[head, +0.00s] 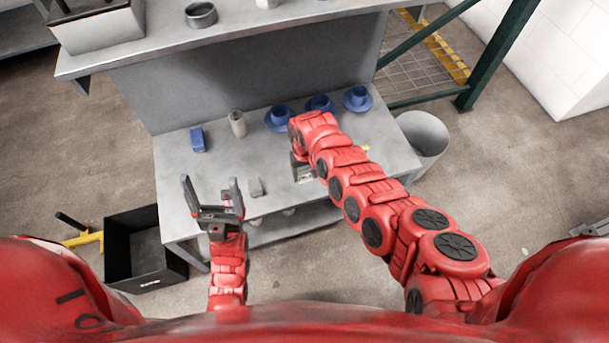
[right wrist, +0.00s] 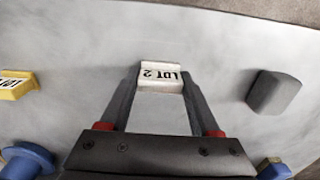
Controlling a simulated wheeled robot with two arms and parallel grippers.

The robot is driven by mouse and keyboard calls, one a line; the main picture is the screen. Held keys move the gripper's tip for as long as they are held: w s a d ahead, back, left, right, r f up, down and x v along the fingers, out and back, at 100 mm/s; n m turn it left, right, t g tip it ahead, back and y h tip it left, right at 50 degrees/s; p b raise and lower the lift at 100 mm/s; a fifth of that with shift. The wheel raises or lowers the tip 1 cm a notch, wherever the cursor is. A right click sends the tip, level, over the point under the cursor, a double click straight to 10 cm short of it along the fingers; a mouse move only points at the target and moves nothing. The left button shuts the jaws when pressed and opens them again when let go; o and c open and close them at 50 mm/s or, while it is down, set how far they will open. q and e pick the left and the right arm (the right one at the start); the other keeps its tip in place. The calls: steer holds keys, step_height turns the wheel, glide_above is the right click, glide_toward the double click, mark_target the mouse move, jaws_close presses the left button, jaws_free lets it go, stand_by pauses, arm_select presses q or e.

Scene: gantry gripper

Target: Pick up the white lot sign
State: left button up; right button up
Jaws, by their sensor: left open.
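The white lot sign (right wrist: 160,78), marked LOT 2, lies between the fingertips of my right gripper (right wrist: 161,88) in the right wrist view. The fingers flank its two sides closely; I cannot tell whether they press on it. In the head view the sign (head: 305,174) shows low beside the end of my right arm, which hides most of that gripper. A yellow lot sign (right wrist: 15,86) is at the left edge of the right wrist view. My left gripper (head: 212,190) is open and empty, over the front left of the grey table.
A raised shelf (head: 290,30) spans the back. A black bin (head: 140,250) and a grey bin (head: 425,135) stand beside the table.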

steer(key=c, duration=0.8)
steer(key=shift+o, duration=0.2)
steer(key=shift+r, duration=0.15)
